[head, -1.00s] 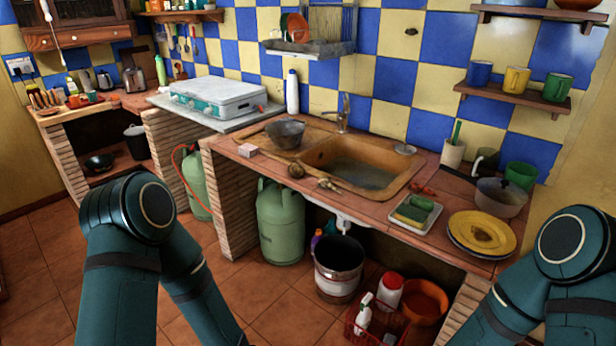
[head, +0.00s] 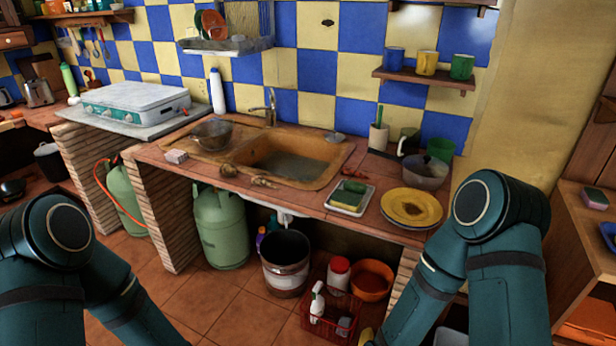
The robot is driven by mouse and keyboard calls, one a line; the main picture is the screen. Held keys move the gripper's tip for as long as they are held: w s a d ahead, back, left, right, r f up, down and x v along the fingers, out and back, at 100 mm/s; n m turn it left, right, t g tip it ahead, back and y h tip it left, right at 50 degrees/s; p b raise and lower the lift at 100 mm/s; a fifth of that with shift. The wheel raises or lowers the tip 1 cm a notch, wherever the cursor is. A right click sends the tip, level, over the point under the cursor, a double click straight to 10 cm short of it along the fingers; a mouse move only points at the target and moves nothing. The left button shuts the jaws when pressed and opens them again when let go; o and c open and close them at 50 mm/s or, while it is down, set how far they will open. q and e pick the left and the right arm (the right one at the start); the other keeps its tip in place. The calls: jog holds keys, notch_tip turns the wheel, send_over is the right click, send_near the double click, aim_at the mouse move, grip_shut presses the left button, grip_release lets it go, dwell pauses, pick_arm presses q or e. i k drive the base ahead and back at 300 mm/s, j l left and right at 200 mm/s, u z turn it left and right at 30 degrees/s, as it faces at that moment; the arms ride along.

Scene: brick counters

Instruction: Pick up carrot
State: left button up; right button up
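I cannot make out a carrot for certain in the head view. A small orange item (head: 16,114) lies on the counter at the far left edge, too small to identify. My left arm comes in at the lower left and my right arm at the lower right. Both arms hang downward, and their grippers are out of the picture, so I cannot see whether they hold anything.
The brick counter ahead has a sink (head: 318,178), a white tray with a sponge (head: 347,197), yellow plates (head: 411,207) and a pot (head: 427,172). Below stand a gas bottle (head: 220,228), a bucket (head: 286,262) and a red basket (head: 330,318). A wooden unit (head: 590,230) is at right.

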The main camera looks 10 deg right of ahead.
aim_at(345, 171)
jog(key=i+j, duration=0.4)
jog(key=i, duration=0.2)
jog(key=i+j+z, duration=0.1)
jog(key=i+j, duration=0.35)
jog(key=i, duration=0.15)
